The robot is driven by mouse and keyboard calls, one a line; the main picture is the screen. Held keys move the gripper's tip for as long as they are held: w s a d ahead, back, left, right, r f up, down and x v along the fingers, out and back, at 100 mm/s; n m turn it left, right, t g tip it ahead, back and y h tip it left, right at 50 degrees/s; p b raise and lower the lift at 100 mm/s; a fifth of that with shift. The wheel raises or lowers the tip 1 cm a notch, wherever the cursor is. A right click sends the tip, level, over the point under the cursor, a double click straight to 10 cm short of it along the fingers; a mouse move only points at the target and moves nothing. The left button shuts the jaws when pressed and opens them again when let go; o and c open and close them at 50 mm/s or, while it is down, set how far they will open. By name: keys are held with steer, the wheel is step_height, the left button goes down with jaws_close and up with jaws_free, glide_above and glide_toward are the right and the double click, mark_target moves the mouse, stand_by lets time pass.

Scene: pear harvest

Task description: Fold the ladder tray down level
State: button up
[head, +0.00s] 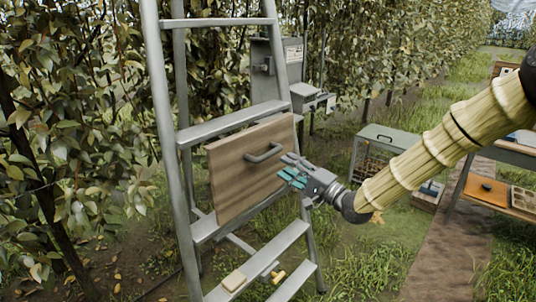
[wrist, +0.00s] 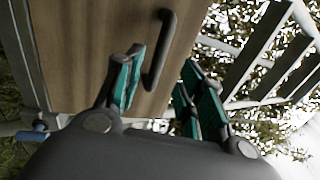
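The ladder tray (head: 238,178) is a brown wooden panel standing upright against the metal ladder (head: 163,95). A dark bar handle (head: 263,154) is fixed on its face. My gripper (head: 292,171) is just right of and below the handle, near the panel's right edge. In the wrist view the tray (wrist: 92,45) fills the upper left, and the handle (wrist: 162,52) runs down towards the gap between my fingers (wrist: 160,90). The fingers, with teal pads, are spread apart with nothing clamped between them. Whether they touch the handle I cannot tell.
A small pale block (head: 233,281) and a yellow item (head: 277,276) lie on a lower step. A grey-topped crate (head: 387,140) stands on the grass behind my arm. A table (head: 490,190) with trays is at right. Leafy trees crowd the ladder's left and back.

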mark_target(270, 156)
steer(key=p+x, duration=0.2)
steer(key=x, duration=0.7)
steer(key=shift+c, duration=0.3)
steer(key=shift+s, duration=0.1)
jaws_close()
